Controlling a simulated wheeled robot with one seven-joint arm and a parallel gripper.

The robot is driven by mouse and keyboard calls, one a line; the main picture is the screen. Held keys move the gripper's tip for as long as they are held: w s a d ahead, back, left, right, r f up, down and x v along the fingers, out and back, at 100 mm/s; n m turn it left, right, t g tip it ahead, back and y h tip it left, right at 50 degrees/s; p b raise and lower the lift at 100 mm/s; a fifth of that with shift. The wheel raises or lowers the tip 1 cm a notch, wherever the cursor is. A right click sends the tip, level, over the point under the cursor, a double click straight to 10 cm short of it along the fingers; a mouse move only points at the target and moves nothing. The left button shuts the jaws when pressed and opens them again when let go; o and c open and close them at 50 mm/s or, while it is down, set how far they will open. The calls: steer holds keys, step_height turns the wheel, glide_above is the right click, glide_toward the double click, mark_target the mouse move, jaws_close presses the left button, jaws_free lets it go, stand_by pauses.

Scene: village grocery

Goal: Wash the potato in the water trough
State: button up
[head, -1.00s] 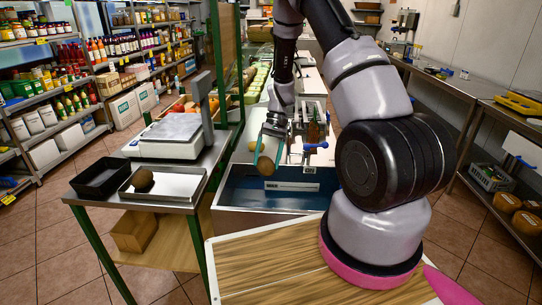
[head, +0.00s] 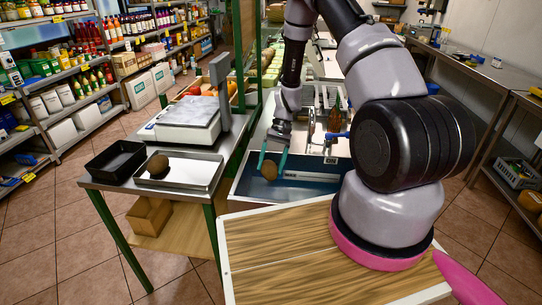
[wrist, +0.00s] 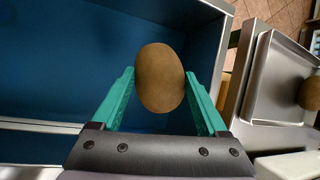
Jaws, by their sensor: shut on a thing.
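My gripper (head: 271,164) is shut on a brown potato (head: 269,171), with one teal finger on each side. The wrist view also shows this potato (wrist: 160,78) between the fingertips. It is over the blue-lined water trough (head: 245,186), near the trough's left part in the head view. The trough's blue inside (wrist: 60,60) fills the left of the wrist view. I cannot tell whether the potato touches water. A second brown potato (head: 158,164) lies on a shallow metal tray (head: 199,171) on the side table.
A black tray (head: 116,161) and a scale (head: 188,122) stand on the metal side table left of the trough. A wooden board surface (head: 275,240) lies in front. A tap with a blue handle (head: 338,134) is at the trough's back.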

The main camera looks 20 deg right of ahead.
step_height(320, 180, down, 17)
steer(key=shift+f, duration=0.15)
stand_by(0.6)
stand_by(0.4)
